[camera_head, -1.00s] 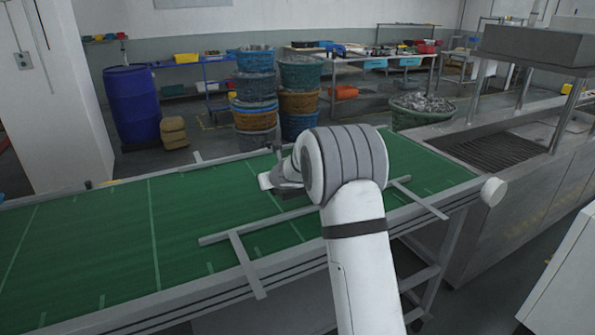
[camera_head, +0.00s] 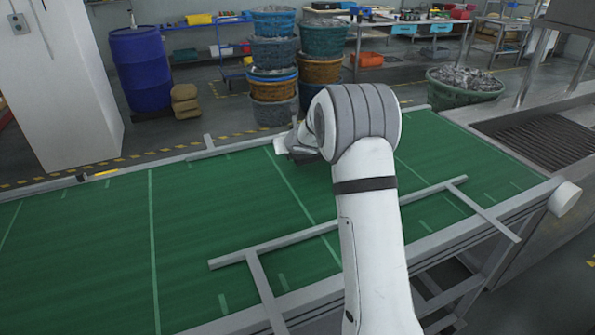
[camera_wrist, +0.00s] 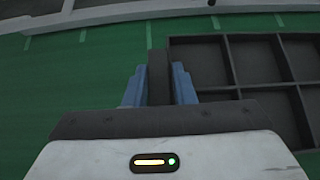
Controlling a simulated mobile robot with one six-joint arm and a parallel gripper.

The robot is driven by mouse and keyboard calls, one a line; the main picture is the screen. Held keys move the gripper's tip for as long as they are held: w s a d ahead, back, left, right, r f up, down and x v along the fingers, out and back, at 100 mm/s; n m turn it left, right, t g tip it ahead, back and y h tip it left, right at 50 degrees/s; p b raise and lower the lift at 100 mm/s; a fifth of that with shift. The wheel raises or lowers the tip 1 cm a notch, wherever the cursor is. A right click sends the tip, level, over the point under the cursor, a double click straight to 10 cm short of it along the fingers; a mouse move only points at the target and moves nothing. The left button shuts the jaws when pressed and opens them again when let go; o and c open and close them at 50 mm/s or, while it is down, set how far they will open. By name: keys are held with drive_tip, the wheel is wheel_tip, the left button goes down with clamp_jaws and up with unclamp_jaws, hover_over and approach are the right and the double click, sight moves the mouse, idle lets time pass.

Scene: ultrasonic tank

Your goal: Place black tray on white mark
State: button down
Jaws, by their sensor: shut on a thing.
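The black tray (camera_wrist: 227,65) has several square compartments and fills the right of the wrist view, over the green belt. My gripper (camera_wrist: 158,82) has its blue fingers closed on both sides of a dark upright part at the tray's left edge. In the head view my gripper (camera_head: 288,150) is over the belt's far half, mostly behind my arm, which hides the tray. Pale lines cross the belt, one at the left (camera_head: 152,240) and one near my gripper (camera_head: 300,197). I cannot tell which pale line is the white mark.
The green conveyor belt (camera_head: 90,250) has open room to the left. Grey rails stand along its near side (camera_head: 340,225) and far side (camera_head: 215,150). Stacked baskets (camera_head: 273,70), a blue drum (camera_head: 141,68) and a metal grate (camera_head: 540,143) lie beyond.

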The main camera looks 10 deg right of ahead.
sight(284, 172)
drive_tip(key=f+b, duration=0.1)
drive_tip(key=f, duration=0.3)
drive_tip(key=f+b, duration=0.1)
drive_tip(key=f, duration=0.1)
drive_tip(key=shift+a+f+b, duration=0.3)
drive_tip(key=shift+a+b, duration=0.05)
drive_tip(key=c, duration=1.2)
unclamp_jaws()
drive_tip(key=shift+s+r, duration=0.1)
drive_tip(key=shift+s, duration=0.05)
